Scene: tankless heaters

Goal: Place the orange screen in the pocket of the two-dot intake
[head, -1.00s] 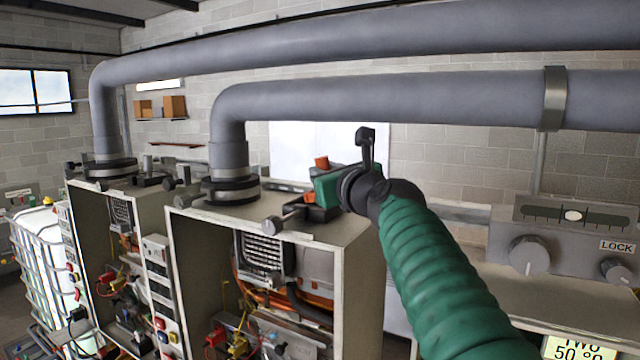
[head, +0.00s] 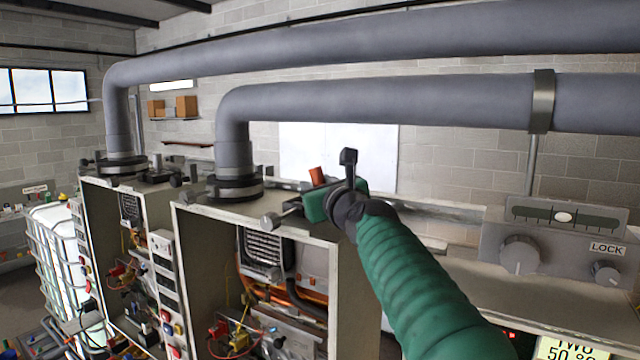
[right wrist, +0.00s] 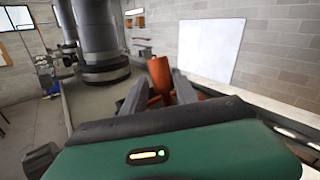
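My right gripper (head: 314,190) is above the top of the nearer heater cabinet. An orange piece, seemingly the orange screen (head: 317,176), stands up at its far end. In the right wrist view the orange screen (right wrist: 159,76) is tilted between the two dark fingers (right wrist: 158,92), which look closed on it. Dark fittings (head: 290,212) lie on the nearer cabinet's top, partly hidden by my gripper. I see no dots on any intake, so I cannot tell which is the two-dot one, and no pocket shows clearly. My left gripper is out of view.
The nearer heater's flue pipe (head: 234,150) rises just left of my right gripper. A second heater cabinet (head: 155,205) stands further left. Large grey pipes (head: 400,100) run overhead. A grey panel marked LOCK (head: 560,245) is at the right. A white board (head: 340,150) hangs behind.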

